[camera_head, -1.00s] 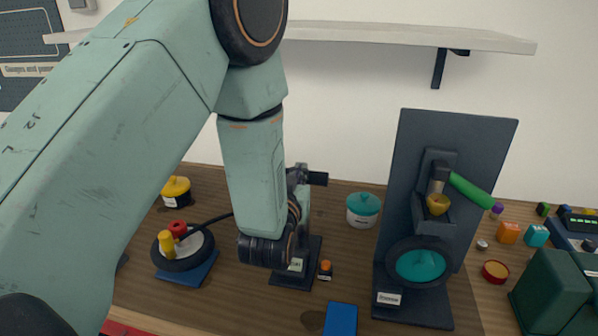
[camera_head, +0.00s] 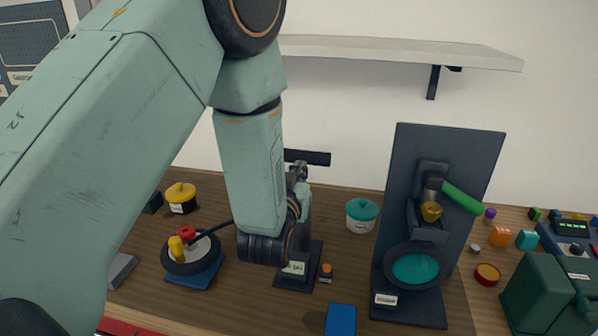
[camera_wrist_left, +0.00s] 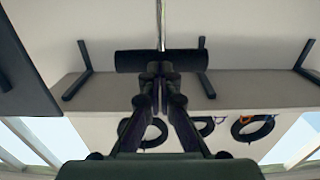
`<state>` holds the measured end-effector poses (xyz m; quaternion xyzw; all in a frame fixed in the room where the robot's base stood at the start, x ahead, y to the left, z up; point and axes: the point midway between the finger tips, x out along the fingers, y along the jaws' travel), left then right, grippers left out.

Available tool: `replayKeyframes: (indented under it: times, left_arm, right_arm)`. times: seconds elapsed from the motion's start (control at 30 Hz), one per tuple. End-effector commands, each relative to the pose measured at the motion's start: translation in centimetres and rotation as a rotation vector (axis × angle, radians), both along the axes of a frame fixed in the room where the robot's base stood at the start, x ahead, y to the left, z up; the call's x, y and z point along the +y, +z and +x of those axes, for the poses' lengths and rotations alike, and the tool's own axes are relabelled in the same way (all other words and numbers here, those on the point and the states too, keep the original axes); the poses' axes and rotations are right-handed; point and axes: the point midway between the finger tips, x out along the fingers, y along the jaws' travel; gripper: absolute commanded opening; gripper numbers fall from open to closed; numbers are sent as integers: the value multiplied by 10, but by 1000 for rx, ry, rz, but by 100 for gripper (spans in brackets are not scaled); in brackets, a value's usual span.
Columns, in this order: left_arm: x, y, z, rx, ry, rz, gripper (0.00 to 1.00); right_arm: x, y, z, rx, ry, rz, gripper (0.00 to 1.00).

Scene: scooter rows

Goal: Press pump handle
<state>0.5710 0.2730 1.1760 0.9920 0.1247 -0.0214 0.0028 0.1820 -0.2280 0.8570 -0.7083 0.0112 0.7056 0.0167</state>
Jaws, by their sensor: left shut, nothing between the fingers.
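The pump's black crossbar handle (camera_head: 318,158) stands raised above its labelled dark base (camera_head: 314,265). My left arm and wrist cover much of the pump's body. My left gripper (camera_head: 299,171) is shut and empty, close beside the handle's left half and partly hidden by my arm. In the left wrist view, the shut fingertips (camera_wrist_left: 161,70) overlap the middle of the handle (camera_wrist_left: 190,60), where a thin rod meets it. I cannot tell whether they touch. My right gripper is not in view.
A small wheel (camera_head: 201,250) on a blue stand, joined to a black hose, is left of the pump. A teal-lidded pot (camera_head: 361,215) and tall dark press stand (camera_head: 445,150) are on the right. A blue block (camera_head: 341,320) is in front. A shelf (camera_head: 400,50) spans the wall above.

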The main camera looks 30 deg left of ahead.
Motion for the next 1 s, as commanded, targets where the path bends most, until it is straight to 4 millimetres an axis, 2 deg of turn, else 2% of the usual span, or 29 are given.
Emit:
replayKeyframes:
  times: [0.33, 0.5, 0.7, 1.0]
  left_arm:
    - [-16, -1, -57, 0, -3, 6, 0]
    - [-19, 1, -72, -2, -2, 4, 0]
    - [-21, 2, -80, -4, 0, 1, 0]
    - [-21, 2, -82, -4, 0, 0, 0]
  right_arm:
    - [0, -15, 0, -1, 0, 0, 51]
    - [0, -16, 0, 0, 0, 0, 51]
    - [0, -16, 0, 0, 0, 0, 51]
    - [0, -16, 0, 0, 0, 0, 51]
